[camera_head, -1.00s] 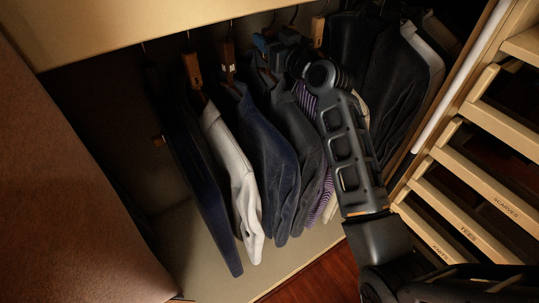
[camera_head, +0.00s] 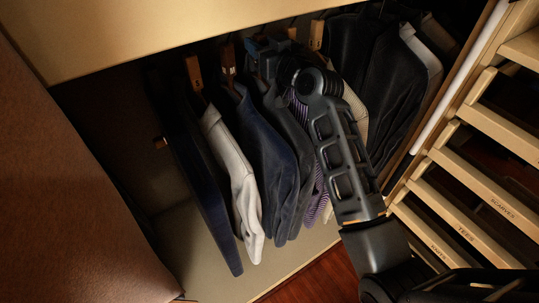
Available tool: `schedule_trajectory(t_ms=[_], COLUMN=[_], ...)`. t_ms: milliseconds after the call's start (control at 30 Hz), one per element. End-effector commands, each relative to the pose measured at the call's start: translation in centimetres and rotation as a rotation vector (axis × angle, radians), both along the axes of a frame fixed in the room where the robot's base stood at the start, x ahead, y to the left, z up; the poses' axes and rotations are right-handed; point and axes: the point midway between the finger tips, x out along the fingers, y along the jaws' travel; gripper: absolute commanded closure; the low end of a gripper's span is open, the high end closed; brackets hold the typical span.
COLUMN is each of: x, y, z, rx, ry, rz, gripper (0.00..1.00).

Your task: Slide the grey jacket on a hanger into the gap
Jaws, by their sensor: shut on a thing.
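A dark grey jacket (camera_head: 291,132) hangs in the row, between a navy jacket (camera_head: 263,150) on its left and a purple striped shirt (camera_head: 317,195) on its right. My gripper (camera_head: 262,62) is at the top of the dark grey jacket, just under the rail, and is shut on its hanger. The fingertips and most of that hanger are hidden by the gripper body and the clothes. The jacket hangs close against the navy jacket, with little space between them. Some space shows on its right, partly behind my arm.
A light grey garment (camera_head: 235,175) and dark trousers (camera_head: 200,190) hang farther left. A beige garment (camera_head: 355,110) and several black jackets (camera_head: 385,85) hang right. Labelled drawers (camera_head: 490,195) stand at the right; a brown panel (camera_head: 70,190) closes off the left.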

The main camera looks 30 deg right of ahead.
Motion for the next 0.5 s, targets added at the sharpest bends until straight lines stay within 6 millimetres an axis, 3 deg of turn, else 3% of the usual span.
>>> schedule_trajectory(t_ms=[167,200,500], x=[0.02,0.02,0.01], y=[0.07,0.06,0.03], z=[0.20,0.19,0.07], rx=[0.000,0.000,0.000], ry=[-0.004,-0.004,-0.002], rz=[0.000,0.000,0.000], gripper=[1.00,0.66,0.38])
